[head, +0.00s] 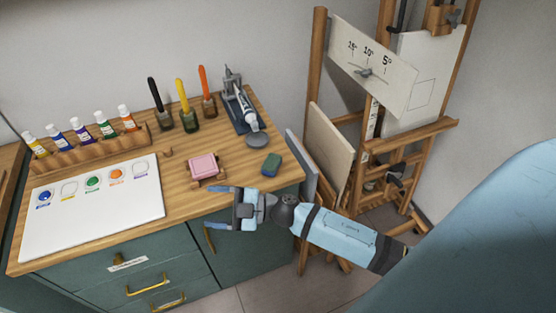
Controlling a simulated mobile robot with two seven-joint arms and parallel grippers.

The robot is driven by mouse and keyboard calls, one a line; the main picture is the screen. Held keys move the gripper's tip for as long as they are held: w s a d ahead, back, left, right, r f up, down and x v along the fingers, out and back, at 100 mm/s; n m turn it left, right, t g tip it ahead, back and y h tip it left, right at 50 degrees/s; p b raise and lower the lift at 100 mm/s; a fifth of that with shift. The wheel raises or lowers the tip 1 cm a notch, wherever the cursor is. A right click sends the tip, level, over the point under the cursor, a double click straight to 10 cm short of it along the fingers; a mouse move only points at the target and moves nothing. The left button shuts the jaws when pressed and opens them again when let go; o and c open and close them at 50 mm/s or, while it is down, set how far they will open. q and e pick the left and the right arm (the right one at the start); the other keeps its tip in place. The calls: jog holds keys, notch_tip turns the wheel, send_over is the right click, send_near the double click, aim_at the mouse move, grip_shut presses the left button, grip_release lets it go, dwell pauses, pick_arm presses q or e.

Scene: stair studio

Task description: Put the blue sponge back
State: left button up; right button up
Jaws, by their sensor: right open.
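The blue sponge (271,164), dark blue with a green side, lies on the wooden worktop (232,178) near its front right edge. A pink block (203,165), perhaps another sponge, sits on a small wooden holder (209,183) to its left. My right gripper (212,208) is open and empty, its fingers pointing left. In the picture it is at the worktop's front edge, below and left of the blue sponge and apart from it. My left gripper is not in view.
A grey round disc (257,140) and a stand with a tube (241,108) are behind the sponge. Upright brushes (184,105) stand at the back. A white palette sheet (95,215) and paint rack (90,152) fill the left. A wooden easel (317,60) stands right.

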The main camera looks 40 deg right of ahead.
jog(key=s+d+f+m+h, duration=0.3)
jog(key=s+f+m+h, duration=0.3)
jog(key=s+f+m, duration=0.1)
jog(key=s+d+f+m+h, duration=0.3)
jog(key=s+f+m+h, duration=0.4)
jog(key=s+f+m, duration=0.1)
jog(key=shift+d+f+m, duration=0.15)
jog(key=shift+f+m, duration=0.45)
jog(key=shift+f, duration=0.35)
jog(key=r+p, duration=0.4)
jog(key=shift+s+d+r+p, duration=0.1)
jog(key=shift+d+r+p, duration=0.1)
jog(key=shift+r+p, duration=0.15)
jog(key=shift+c, duration=0.5)
